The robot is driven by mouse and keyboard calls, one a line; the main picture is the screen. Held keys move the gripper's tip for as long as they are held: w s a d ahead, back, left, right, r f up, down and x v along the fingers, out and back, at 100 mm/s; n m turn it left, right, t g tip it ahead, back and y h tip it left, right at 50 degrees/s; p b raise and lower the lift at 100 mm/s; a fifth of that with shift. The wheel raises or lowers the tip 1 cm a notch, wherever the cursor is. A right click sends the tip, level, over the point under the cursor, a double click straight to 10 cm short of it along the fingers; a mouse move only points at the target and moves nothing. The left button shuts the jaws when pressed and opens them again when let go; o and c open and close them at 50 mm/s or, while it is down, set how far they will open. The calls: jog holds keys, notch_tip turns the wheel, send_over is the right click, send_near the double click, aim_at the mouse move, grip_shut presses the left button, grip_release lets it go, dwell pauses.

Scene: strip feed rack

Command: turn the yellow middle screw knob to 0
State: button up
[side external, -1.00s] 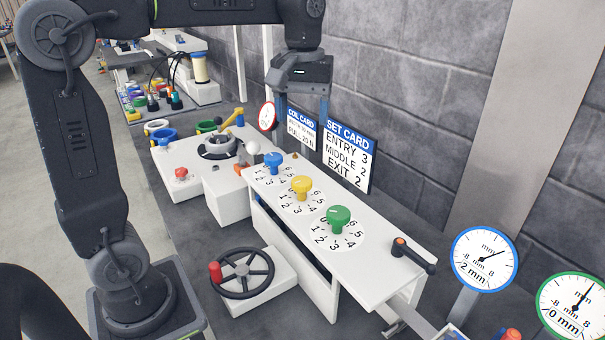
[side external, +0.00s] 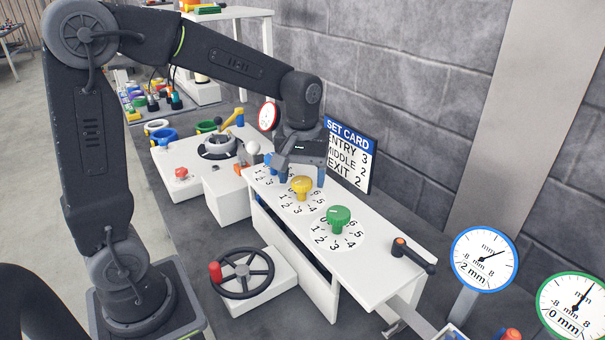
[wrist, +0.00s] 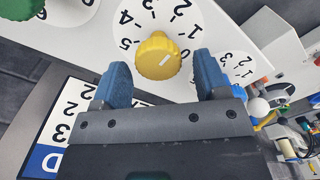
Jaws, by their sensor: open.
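The yellow middle screw knob (side external: 302,186) stands on its white numbered dial on the white rack top. My gripper (side external: 302,176) points down just above and behind this knob in the side view. In the wrist view my gripper (wrist: 160,78) is open, its blue fingers to the left and right of the knob's near edge. I see no contact.
The green knob (side external: 339,217) stands in front on the same rack. The blue knob is mostly hidden by my gripper. The set card (side external: 349,153) stands close behind the gripper. A black crank handle (side external: 414,256) is at the rack's right end, a handwheel (side external: 245,274) below.

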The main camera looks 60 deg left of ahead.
jog(key=c, duration=0.9)
jog(key=shift+m, duration=0.3)
jog(key=m, duration=0.4)
jog(key=shift+w+d, duration=0.1)
jog(key=shift+d, duration=0.1)
jog(key=m, duration=0.4)
jog(key=shift+d+m, duration=0.15)
jog(key=shift+m, duration=0.25)
jog(key=m, duration=0.4)
jog(key=shift+d+m, duration=0.1)
jog(key=shift+m, duration=0.2)
jog(key=shift+d+m, duration=0.1)
jog(key=shift+m, duration=1.8)
